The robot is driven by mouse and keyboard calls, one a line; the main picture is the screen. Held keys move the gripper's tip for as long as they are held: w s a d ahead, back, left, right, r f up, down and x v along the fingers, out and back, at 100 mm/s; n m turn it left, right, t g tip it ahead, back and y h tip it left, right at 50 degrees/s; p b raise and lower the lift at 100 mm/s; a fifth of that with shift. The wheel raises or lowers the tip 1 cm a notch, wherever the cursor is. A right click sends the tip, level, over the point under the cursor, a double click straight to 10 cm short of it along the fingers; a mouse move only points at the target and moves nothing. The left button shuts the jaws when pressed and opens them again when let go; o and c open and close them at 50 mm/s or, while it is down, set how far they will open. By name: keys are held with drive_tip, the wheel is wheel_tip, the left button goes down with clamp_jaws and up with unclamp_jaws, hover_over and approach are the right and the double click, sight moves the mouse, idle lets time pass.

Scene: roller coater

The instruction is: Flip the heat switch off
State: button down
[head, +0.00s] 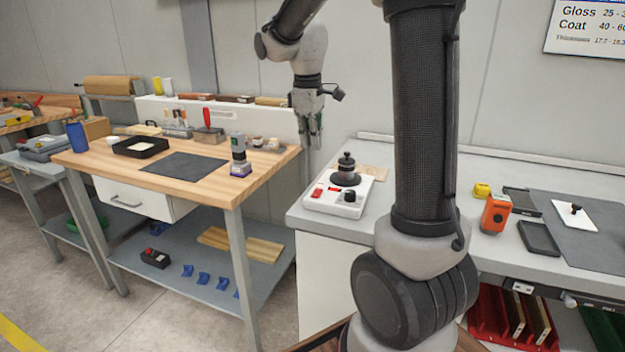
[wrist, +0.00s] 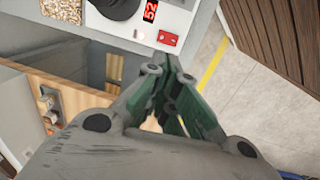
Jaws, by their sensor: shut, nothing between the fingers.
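The heat switch is a small red rocker (head: 317,193) at the left front corner of a white hot-plate unit (head: 329,207) on the grey counter. It also shows in the wrist view as a red switch (wrist: 167,38), just beyond my fingertips. Its rocker position is too small to tell. The unit carries a lit red display (wrist: 151,11) and a dark round plate with a black-knobbed piece (head: 346,176) on it. My gripper (head: 315,130) is shut and empty, pointing down, and appears apart from the unit. In the wrist view my gripper (wrist: 165,62) has its fingertips together.
A black knob (head: 350,196) sits at the unit's right front. A wooden workbench (head: 100,159) stands left, with a gap before the counter (head: 300,214). An orange device (head: 496,213) and a dark tray (head: 538,238) lie farther right on the counter.

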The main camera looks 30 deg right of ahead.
sight(312, 194)
drive_tip(key=f, duration=0.4)
drive_tip(key=d+f, duration=0.1)
drive_tip(key=f, duration=0.3)
drive_tip(key=w+f, duration=0.1)
drive_tip(key=f, duration=0.3)
drive_tip(key=shift+d+f, duration=0.15)
drive_tip(key=shift+f, duration=0.25)
drive_tip(key=shift+d+f, duration=0.1)
drive_tip(key=shift+f, duration=0.2)
drive_tip(key=shift+s+a+r, duration=0.15)
drive_tip(key=shift+s+a, duration=0.3)
drive_tip(key=shift+a, duration=0.2)
drive_tip(key=shift+r, duration=0.1)
